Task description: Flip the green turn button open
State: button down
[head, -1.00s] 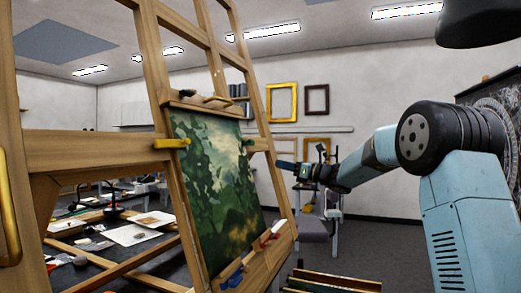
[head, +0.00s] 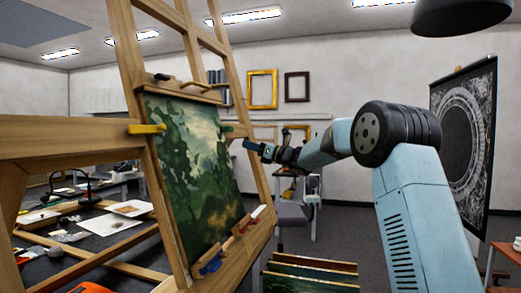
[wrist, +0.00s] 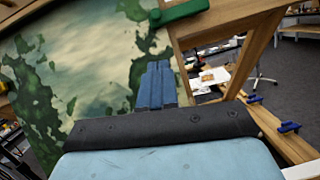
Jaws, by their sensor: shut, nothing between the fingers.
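The green turn button (head: 228,128) sits on the right upright of the wooden easel, by the painting's right edge. In the wrist view the green button (wrist: 184,11) lies at the top, with one end over the painting's corner area. The painting (head: 190,170) is a green landscape held on the easel. My gripper (head: 246,143) is just right of and slightly below the button in the head view, apart from it. In the wrist view its blue fingers (wrist: 157,66) are together and empty, pointing up the picture, below and left of the button.
A yellow turn button (head: 147,129) is on the easel's left upright. Blue pieces (head: 211,264) and a red one sit on the lower ledge. Canvases (head: 310,272) stand low in front. A cluttered table (head: 60,235) is at left. A dark ornate panel (head: 465,130) stands at right.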

aim_at(225, 130)
jog(key=shift+w+a+r, duration=0.5)
jog(key=shift+a+r, duration=0.25)
jog(key=shift+a, duration=0.15)
jog(key=shift+w+a+r, duration=0.5)
jog(key=shift+a+r, duration=0.2)
jog(key=shift+a, duration=0.2)
jog(key=shift+w+a+r, duration=0.5)
jog(key=shift+a+r, duration=0.25)
jog(key=shift+a, duration=0.15)
jog(key=shift+d, duration=0.15)
jog(key=shift+r+m, duration=0.15)
jog(key=shift+m, duration=0.25)
jog(key=shift+a+t, duration=0.2)
jog(key=shift+t, duration=0.1)
jog(key=shift+r+m, duration=0.1)
jog(key=shift+m, duration=0.2)
